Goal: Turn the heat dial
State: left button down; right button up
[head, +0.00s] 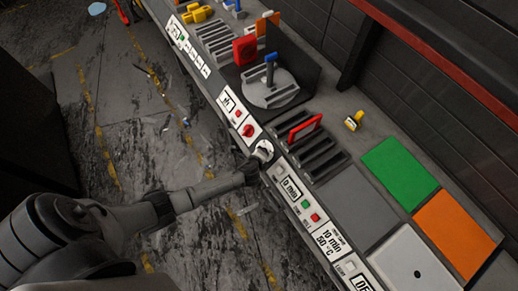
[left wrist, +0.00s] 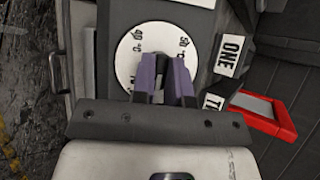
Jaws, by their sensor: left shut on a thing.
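The heat dial (head: 264,149) is a round white dial on the sloped front panel of the long bench. In the left wrist view the dial (left wrist: 128,58) shows temperature marks, 40 at upper left and 50 at upper right. My left gripper (head: 256,163) reaches the dial from the left. In the left wrist view its two purple-padded fingers (left wrist: 166,72) are shut on the dial's knob, which they mostly hide along with the lower marks. My right gripper is in neither view.
Beside the dial the panel has a red knob (head: 248,130), a green button (head: 305,204) and a red button (head: 315,217). A slotted rack holds a red-framed piece (head: 305,127); a turntable (head: 270,88) stands behind. Green (head: 398,169) and orange (head: 455,225) squares lie right. Floor at left is open.

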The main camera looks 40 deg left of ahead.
pick_arm(q)
jog(key=n+g+p, duration=0.2)
jog(key=n+p, duration=0.1)
jog(key=shift+r+n, duration=0.2)
jog(key=shift+n, duration=0.1)
jog(key=shift+n+g+h+p, duration=0.3)
jog(key=shift+n+g+p, duration=0.6)
jog(key=shift+n, duration=0.3)
jog(key=n+g+h+p, duration=0.1)
jog(key=n+p, duration=0.1)
jog(key=n, duration=0.1)
jog(key=shift+a, duration=0.1)
jog(key=shift+w+f+n+g+h+p, duration=0.1)
jog(key=shift+n+g+h+p, duration=0.5)
jog(key=shift+n, duration=0.5)
jog(key=shift+a+n+g+h, duration=0.1)
jog(key=shift+n+g+h, duration=0.3)
jog(key=shift+n+h, duration=0.5)
jog(key=n+h, duration=0.1)
jog(key=n, duration=0.2)
jog(key=shift+a+f+g, duration=0.1)
jog(key=shift+f+g, duration=0.05)
jog(key=shift+g, duration=0.25)
jog(key=n+h+b, duration=0.1)
jog(key=n+h, duration=0.2)
jog(key=n, duration=0.1)
jog(key=shift+a+f, duration=0.1)
jog(key=shift+n+h+b, duration=0.45)
jog(key=shift+n+h, duration=0.25)
jog(key=shift+n, duration=0.4)
